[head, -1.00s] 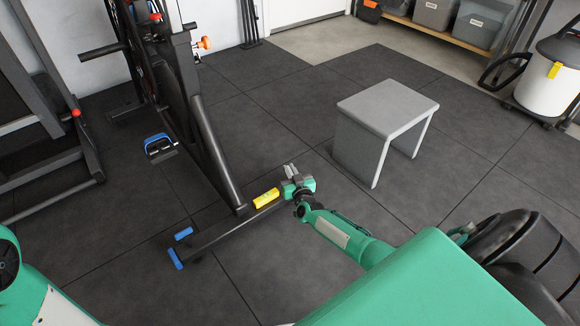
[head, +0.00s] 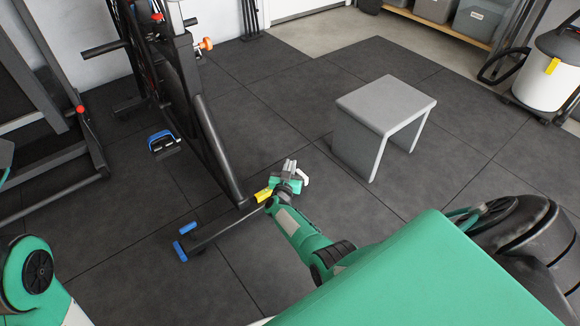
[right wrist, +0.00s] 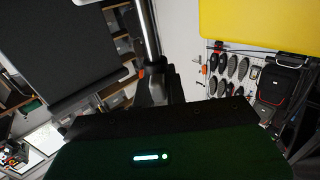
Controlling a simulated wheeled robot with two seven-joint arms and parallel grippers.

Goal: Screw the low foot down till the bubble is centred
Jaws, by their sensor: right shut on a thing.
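A yellow spirit level (head: 264,195) lies on the exercise bike's dark front bar (head: 222,231) in the head view. My right forearm and gripper cover part of it, and its bubble cannot be made out. A large yellow surface (right wrist: 262,24), seemingly the level close up, fills the top right of the right wrist view. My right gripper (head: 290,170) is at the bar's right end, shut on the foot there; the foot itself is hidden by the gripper. My left arm shows at the lower left, but its gripper is out of view.
The bike frame (head: 215,140) rises behind the bar, with a blue-edged pedal (head: 162,143) to its left. Blue caps (head: 181,251) mark the bar's left end. A grey stool (head: 386,104) stands to the right. The dark floor between is clear.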

